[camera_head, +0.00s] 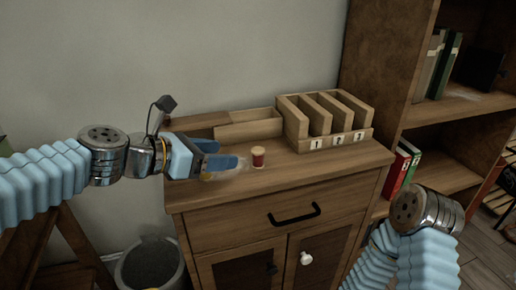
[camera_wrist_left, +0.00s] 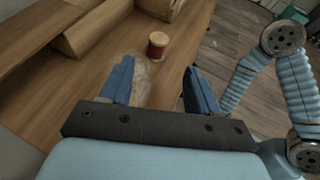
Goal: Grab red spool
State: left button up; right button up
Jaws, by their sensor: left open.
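The red spool (camera_head: 258,157) stands upright on the wooden cabinet top, near its front edge. It has a pale top and red sides. It also shows in the left wrist view (camera_wrist_left: 157,45), beyond the fingertips and between their lines. My left gripper (camera_head: 226,156) is open and empty, just left of the spool, with its fingers pointing at it. In the left wrist view its two blue fingers (camera_wrist_left: 158,75) are spread apart, with a gap to the spool. My right arm shows at the lower right of the head view, but its gripper is not visible.
The wooden cabinet (camera_head: 300,180) has a drawer with a black handle. Behind the spool are a numbered slotted holder (camera_head: 330,122) and an open wooden tray (camera_head: 248,126). A bookshelf (camera_head: 455,110) stands at the right. A bin (camera_head: 150,265) is on the floor.

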aim_at(253, 154)
pick_arm(q)
jog(key=b+x, duration=0.1)
jog(key=x, duration=0.7)
jog(key=shift+w+d+f, duration=0.1)
jog(key=shift+w+f, duration=0.1)
jog(key=b+x, duration=0.1)
jog(key=x, duration=0.4)
jog(key=shift+w+f, duration=0.1)
jog(key=shift+f, duration=0.05)
jog(key=c, duration=1)
